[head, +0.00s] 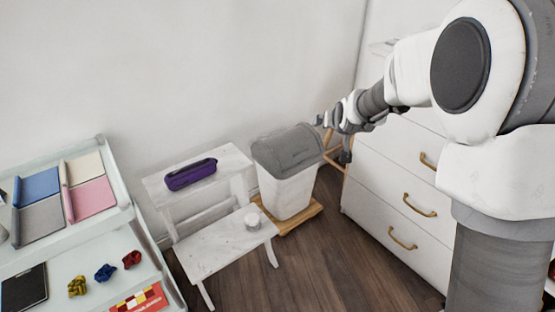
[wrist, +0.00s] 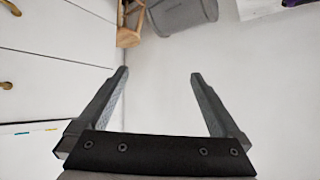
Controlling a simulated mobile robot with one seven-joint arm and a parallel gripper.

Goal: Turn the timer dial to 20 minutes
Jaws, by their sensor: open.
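A small white round object (head: 252,222), which looks like the timer, sits on the lower step of the white step stool (head: 205,252) in the head view. Its dial marks are too small to read. It does not show in the wrist view. My gripper (wrist: 160,73) is open and empty, its two dark fingers spread before bare wall. In the head view my arm reaches across the drawers, and its end is above and to the right of the round object, well apart from it.
A grey-lidded bin (head: 287,195) on a wooden base stands right of the stool. A purple case (head: 191,174) lies on the stool's top step. White drawers with brass handles (head: 403,238) stand at right. A shelf unit (head: 122,240) with fabrics and bows is at left. Floor in front is clear.

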